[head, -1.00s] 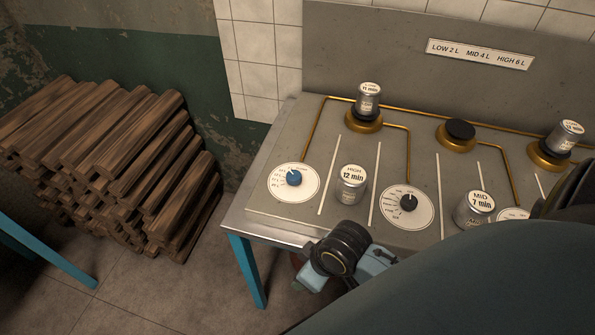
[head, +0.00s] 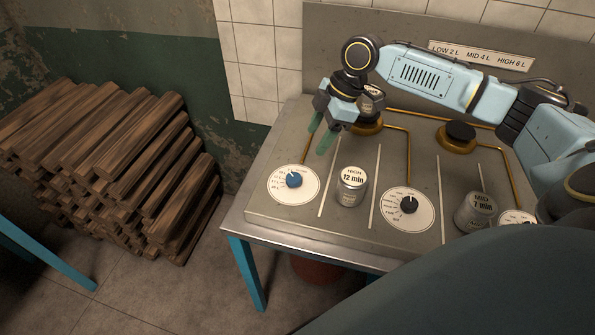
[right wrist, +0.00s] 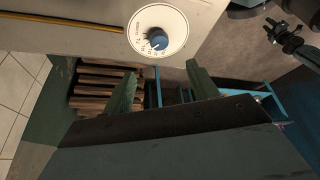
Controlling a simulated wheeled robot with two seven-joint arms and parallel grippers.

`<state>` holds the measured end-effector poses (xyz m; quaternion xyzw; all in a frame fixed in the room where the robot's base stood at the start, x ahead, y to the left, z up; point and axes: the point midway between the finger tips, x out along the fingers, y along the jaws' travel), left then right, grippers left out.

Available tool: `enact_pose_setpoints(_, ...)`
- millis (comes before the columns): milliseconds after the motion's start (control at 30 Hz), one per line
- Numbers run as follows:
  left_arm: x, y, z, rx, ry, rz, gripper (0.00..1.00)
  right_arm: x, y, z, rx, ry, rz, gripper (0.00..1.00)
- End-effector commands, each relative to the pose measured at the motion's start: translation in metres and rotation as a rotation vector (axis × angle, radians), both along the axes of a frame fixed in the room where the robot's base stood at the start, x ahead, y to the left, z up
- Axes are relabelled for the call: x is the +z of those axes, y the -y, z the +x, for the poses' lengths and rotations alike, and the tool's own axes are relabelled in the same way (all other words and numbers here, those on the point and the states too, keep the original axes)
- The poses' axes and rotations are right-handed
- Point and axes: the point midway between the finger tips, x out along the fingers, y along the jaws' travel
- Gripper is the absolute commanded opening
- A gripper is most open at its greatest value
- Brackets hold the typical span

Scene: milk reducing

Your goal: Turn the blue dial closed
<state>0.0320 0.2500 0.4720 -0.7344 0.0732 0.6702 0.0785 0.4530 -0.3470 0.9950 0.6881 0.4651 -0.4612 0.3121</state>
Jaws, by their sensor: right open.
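The blue dial (head: 294,179) is a small round knob on a white marked disc at the left front of the grey stove panel. In the right wrist view the blue dial (right wrist: 158,41) shows near the top, beyond the fingers. My right gripper (head: 320,139) is open and empty, above the panel and behind the dial in the head view, fingers pointing down. Its green fingers also show apart in the right wrist view (right wrist: 161,88). It is apart from the dial.
A silver can marked 12 min (head: 352,186) stands right of the dial. A dark dial (head: 408,204) and a 7 min can (head: 475,212) are further right. Brass burners (head: 457,137) and pipes line the back. A log stack (head: 110,170) lies left of the table.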

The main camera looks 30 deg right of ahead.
Motion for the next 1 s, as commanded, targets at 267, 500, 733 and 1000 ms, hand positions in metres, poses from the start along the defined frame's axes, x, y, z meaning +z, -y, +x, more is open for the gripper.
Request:
enact_pose_setpoints(267, -0.004, 0.000, 0.000, -0.001, -0.001, -0.001, 0.36, -0.032, -0.011, 0.005, -0.002, -0.002, 0.005, 0.59)
enact_pose_setpoints(500, -0.010, 0.001, 0.000, -0.001, 0.000, -0.001, 0.36, -0.080, -0.030, 0.013, -0.003, -0.002, 0.004, 0.59)
enact_pose_setpoints(733, -0.014, 0.001, 0.000, -0.001, 0.000, -0.001, 0.36, -0.111, -0.041, 0.018, -0.003, -0.001, 0.004, 0.59)
enact_pose_setpoints(1000, -0.015, 0.001, 0.000, -0.001, 0.000, -0.001, 0.36, -0.121, -0.046, 0.020, -0.003, 0.001, 0.004, 0.59)
